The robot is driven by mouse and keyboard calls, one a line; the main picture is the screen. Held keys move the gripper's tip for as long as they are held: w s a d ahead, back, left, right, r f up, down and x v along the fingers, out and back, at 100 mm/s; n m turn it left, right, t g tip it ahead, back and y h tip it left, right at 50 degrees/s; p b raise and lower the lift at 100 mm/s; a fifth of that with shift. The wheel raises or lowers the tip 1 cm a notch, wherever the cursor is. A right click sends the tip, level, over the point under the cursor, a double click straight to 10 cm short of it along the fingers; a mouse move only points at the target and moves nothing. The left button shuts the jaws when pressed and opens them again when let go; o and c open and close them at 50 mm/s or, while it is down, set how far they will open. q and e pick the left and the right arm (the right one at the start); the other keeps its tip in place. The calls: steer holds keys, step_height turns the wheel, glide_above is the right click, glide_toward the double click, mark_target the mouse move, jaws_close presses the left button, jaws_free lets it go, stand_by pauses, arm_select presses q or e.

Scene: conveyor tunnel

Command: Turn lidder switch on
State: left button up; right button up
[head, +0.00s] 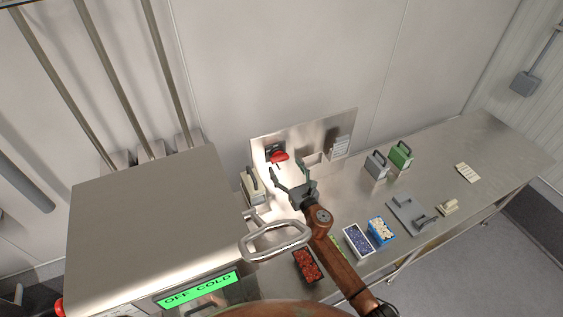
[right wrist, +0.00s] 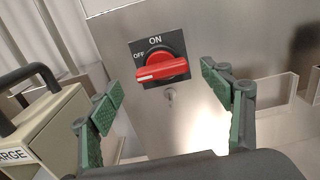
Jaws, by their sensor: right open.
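The red rotary switch (head: 278,156) is on an upright metal panel (head: 318,133) at the back of the bench. In the right wrist view the red switch knob (right wrist: 162,67) sits on a black plate marked ON at the top and OFF at the left. Its handle lies roughly horizontal, its white-marked end to the left near OFF. My right gripper (head: 291,180) is open and empty in front of the panel; in the wrist view its green-padded fingers (right wrist: 165,105) stand either side of the knob, apart from it. My left gripper is not in view.
A beige block with a handle (head: 253,186) stands left of the switch. A large metal machine (head: 150,215) with a green "OFF COLD" display fills the left. Containers of red (head: 307,266), purple (head: 358,241) and pale pieces (head: 381,231) lie on the bench (head: 450,150). Its far right is mostly clear.

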mark_target(282, 160)
steer(key=shift+b+x, duration=0.35)
steer(key=shift+x, duration=1.75)
steer(key=shift+c, duration=0.2)
steer(key=c, duration=1.1)
steer(key=shift+m, duration=0.4)
steer(key=m, duration=0.2)
steer(key=shift+f+m, duration=0.1)
steer(key=shift+m, duration=0.2)
steer(key=shift+d+m+b, duration=0.15)
steer(key=shift+m+b, duration=0.2)
steer(key=shift+m, duration=1.35)
